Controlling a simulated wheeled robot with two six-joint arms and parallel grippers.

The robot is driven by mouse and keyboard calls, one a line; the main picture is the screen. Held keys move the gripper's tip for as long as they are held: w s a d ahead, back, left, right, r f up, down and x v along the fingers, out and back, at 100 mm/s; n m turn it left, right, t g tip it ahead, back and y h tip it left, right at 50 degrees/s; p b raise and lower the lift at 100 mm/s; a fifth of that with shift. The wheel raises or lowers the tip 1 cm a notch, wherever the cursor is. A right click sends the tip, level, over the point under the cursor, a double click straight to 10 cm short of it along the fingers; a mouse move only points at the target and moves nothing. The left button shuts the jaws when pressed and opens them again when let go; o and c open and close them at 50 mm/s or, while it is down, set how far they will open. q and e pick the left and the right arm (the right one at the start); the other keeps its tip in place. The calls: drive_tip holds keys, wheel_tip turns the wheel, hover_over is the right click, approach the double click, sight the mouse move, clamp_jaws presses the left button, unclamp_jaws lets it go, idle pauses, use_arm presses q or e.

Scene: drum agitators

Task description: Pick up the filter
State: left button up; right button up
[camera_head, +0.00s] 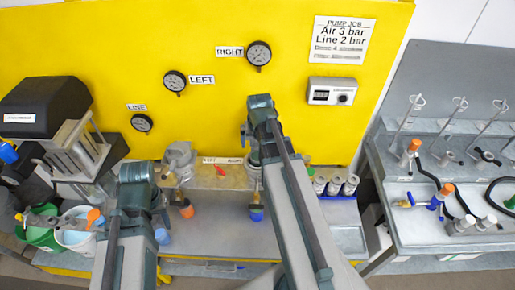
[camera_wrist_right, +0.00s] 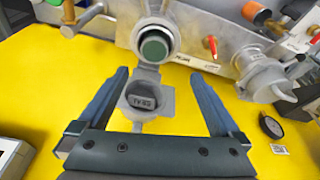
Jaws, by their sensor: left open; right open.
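No part is clearly marked as the filter. In the right wrist view, a grey housing has a green round end (camera_wrist_right: 154,46) and an open bowl (camera_wrist_right: 150,112) with a dark, lettered oval piece (camera_wrist_right: 142,101). My right gripper (camera_wrist_right: 157,74) is open, its fingers on either side of this housing; I cannot tell whether they touch it. In the head view my right gripper (camera_head: 244,133) is mostly hidden by its wrist, in front of the right-hand housing. A similar grey housing (camera_head: 178,160) stands to the left. My left gripper (camera_head: 159,206) is open, low in front of the bench.
Several silver canisters (camera_head: 335,185) stand in a blue tray to the right. Buckets (camera_head: 40,238) with tools and a black-topped machine (camera_head: 45,105) crowd the left. A yellow panel (camera_head: 290,85) with gauges rises behind. A grey side bench (camera_head: 450,225) holds valves and hoses.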

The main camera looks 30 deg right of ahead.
drive_tip(key=b, duration=0.9)
hover_over(257, 156)
drive_tip(key=s, duration=0.1)
drive_tip(key=f, duration=0.5)
drive_tip(key=a+f, duration=0.1)
drive_tip(key=f, duration=0.2)
drive_tip(key=shift+s, duration=0.2)
use_arm(q)
wheel_tip(257, 156, down, 8)
drive_tip(key=shift+w+p, duration=0.25)
drive_tip(key=shift+p, duration=0.05)
drive_tip(key=shift+f, duration=0.1)
use_arm(e)
drive_tip(key=b+x, duration=0.5)
drive_tip(key=shift+s+d+f, duration=0.1)
drive_tip(key=shift+d+f, duration=0.1)
drive_tip(key=shift+d, duration=0.1)
use_arm(q)
wheel_tip(257, 156, down, 5)
drive_tip(key=shift+r, duration=0.1)
use_arm(e)
drive_tip(key=shift+r, duration=0.1)
